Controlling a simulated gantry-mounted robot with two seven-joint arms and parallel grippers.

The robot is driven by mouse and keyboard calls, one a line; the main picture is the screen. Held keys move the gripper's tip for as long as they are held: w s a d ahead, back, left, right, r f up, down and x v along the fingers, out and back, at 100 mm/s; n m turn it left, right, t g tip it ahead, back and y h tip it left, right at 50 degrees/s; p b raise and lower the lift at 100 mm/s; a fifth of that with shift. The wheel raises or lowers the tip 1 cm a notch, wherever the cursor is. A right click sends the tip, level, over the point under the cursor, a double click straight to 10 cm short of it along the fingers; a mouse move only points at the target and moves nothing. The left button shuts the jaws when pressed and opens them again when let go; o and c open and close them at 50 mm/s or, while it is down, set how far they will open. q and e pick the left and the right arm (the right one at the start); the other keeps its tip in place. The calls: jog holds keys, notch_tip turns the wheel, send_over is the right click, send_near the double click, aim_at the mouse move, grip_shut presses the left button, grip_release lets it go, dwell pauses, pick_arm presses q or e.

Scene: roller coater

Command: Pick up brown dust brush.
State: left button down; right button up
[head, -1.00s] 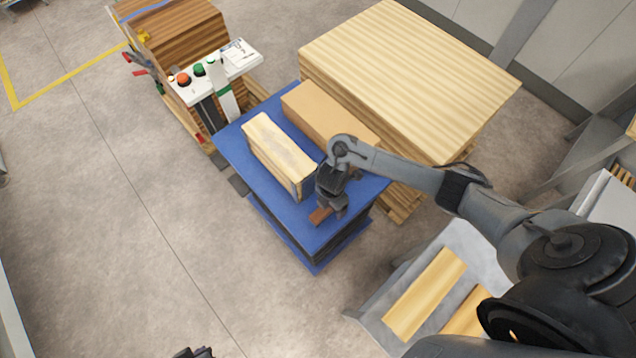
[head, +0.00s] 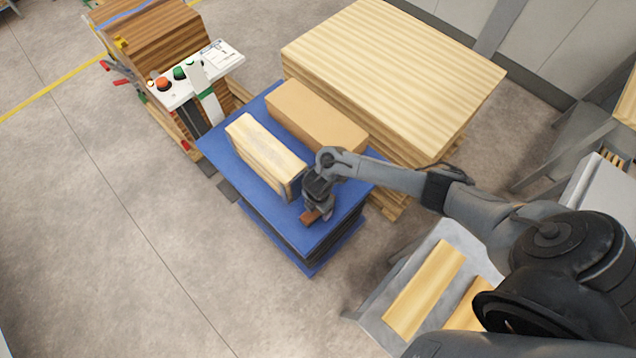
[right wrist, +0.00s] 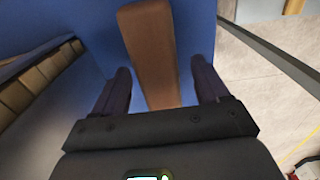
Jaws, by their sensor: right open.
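The brown dust brush (right wrist: 150,50) lies on the blue top of the cart (right wrist: 80,30). In the right wrist view its brown handle runs between the two dark fingers of my right gripper (right wrist: 160,85), with a gap on each side. The gripper is open. In the head view, my right gripper (head: 315,210) is low over the near right part of the blue cart (head: 300,240), and only a brown end of the brush (head: 309,217) shows beside it. The rest of the brush is hidden there. My left gripper does not show in the head view now.
A light wooden block (head: 262,152) and a tan cardboard box (head: 316,118) stand on the cart close to my right gripper. A big stack of boards (head: 395,75) stands behind. A control panel (head: 195,77) stands at the upper left. Open floor lies left.

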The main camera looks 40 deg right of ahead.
jog(key=shift+f, duration=0.85)
jog(key=shift+c, duration=0.9)
jog(key=c, duration=0.9)
jog(key=shift+c, duration=0.2)
jog(key=shift+r, duration=0.15)
